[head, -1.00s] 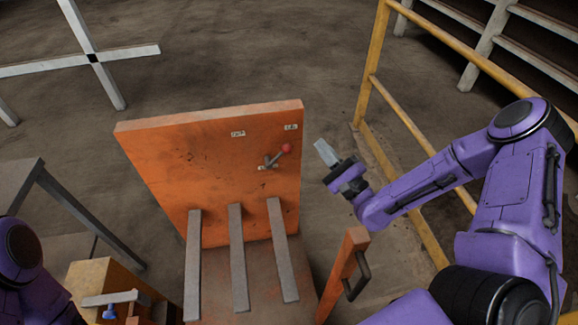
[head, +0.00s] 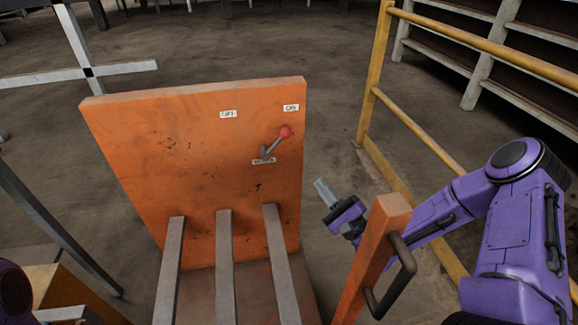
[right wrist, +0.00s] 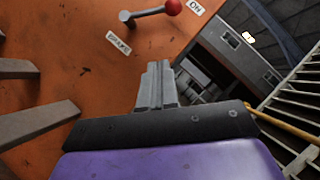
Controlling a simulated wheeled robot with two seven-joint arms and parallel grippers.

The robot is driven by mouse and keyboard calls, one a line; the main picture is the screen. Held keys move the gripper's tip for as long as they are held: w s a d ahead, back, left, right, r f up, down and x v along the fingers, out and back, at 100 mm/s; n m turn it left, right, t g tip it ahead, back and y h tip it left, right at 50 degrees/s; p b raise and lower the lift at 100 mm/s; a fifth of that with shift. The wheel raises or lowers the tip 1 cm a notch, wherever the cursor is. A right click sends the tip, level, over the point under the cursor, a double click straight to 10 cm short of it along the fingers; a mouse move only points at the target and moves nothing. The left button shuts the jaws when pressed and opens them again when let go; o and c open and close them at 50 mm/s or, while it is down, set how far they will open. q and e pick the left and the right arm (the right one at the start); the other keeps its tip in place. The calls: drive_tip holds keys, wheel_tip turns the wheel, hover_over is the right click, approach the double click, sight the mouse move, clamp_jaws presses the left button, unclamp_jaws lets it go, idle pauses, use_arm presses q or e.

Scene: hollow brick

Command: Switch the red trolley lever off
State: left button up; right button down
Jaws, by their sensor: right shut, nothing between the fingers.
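The trolley's upright orange panel (head: 190,160) carries the lever (head: 272,146), a grey rod with a red ball knob (head: 285,131). The rod tilts up and to the right, towards the ON label (head: 291,107); the OFF label (head: 228,114) is up to its left. The red knob also shows at the top of the right wrist view (right wrist: 173,7). My right gripper (head: 324,191) is shut and empty, to the right of and below the lever, apart from it. Its closed fingers also show in the right wrist view (right wrist: 157,85). Only part of my left arm shows; its gripper is out of view.
An orange post with a dark handle (head: 398,270) stands at the trolley's near right, in front of my right forearm. Grey slats (head: 224,265) rise from the trolley bed. A yellow railing (head: 415,130) runs along the right.

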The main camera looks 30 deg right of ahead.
drive_tip(key=shift+r, duration=0.15)
drive_tip(key=s+a+r+p+x, duration=0.1)
drive_tip(key=a+p+x, duration=0.1)
drive_tip(key=x, duration=1)
drive_tip(key=shift+w+r, duration=0.35)
drive_tip(key=shift+a+r, duration=0.1)
drive_tip(key=shift+a, duration=0.05)
drive_tip(key=shift+a+r+n+p, duration=0.1)
drive_tip(key=shift+r+n+p, duration=0.1)
drive_tip(key=shift+n+p, duration=0.3)
drive_tip(key=shift+r+g+y+p, duration=0.15)
drive_tip(key=shift+g+y+p, duration=0.15)
drive_tip(key=shift+g+p, duration=0.1)
